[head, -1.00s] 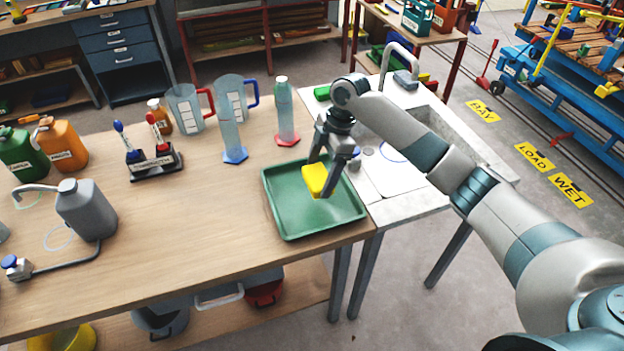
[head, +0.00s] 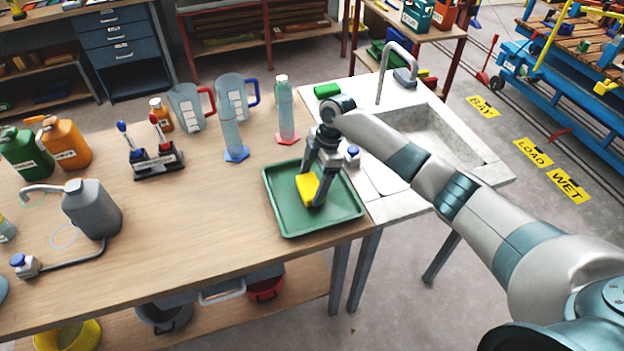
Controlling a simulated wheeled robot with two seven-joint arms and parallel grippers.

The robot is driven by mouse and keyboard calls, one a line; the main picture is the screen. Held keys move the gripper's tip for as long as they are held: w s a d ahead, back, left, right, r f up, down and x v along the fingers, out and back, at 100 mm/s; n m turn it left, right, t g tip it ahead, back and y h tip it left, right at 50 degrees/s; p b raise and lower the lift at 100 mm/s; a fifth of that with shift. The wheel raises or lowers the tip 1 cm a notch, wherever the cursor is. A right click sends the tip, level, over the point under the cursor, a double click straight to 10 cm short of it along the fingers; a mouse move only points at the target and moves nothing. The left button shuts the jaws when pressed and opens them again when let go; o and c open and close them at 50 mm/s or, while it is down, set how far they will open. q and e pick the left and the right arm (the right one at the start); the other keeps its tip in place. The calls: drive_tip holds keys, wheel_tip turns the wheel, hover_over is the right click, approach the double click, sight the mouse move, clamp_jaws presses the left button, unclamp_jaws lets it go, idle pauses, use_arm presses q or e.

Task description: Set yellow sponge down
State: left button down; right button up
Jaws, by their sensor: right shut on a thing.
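The yellow sponge (head: 306,187) is between the fingers of my right gripper (head: 311,190), over the middle of the green tray (head: 281,217). The gripper points down and is shut on the sponge. The sponge is low, at or close to the tray floor; I cannot tell whether it touches. The tray lies on the wooden bench near its right end. My left gripper is not in view.
A sink (head: 440,135) with a tap adjoins the bench on the right, with a green sponge (head: 327,91) on its rim. Measuring cylinders (head: 285,110) and jugs stand behind the tray. A grey canister (head: 92,210) stands at left.

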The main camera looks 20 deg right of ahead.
drive_tip(key=shift+f, duration=0.25)
drive_tip(key=o, duration=1.1)
drive_tip(key=shift+r, duration=0.1)
drive_tip(key=shift+r, duration=0.15)
drive_tip(key=shift+d+r+b, duration=0.2)
drive_tip(key=shift+r+b, duration=0.15)
drive_tip(key=shift+r, duration=0.2)
drive_tip(key=b+v, duration=0.3)
drive_tip(key=v, duration=0.7)
drive_tip(key=shift+r, duration=0.4)
drive_tip(key=shift+s+f, duration=0.1)
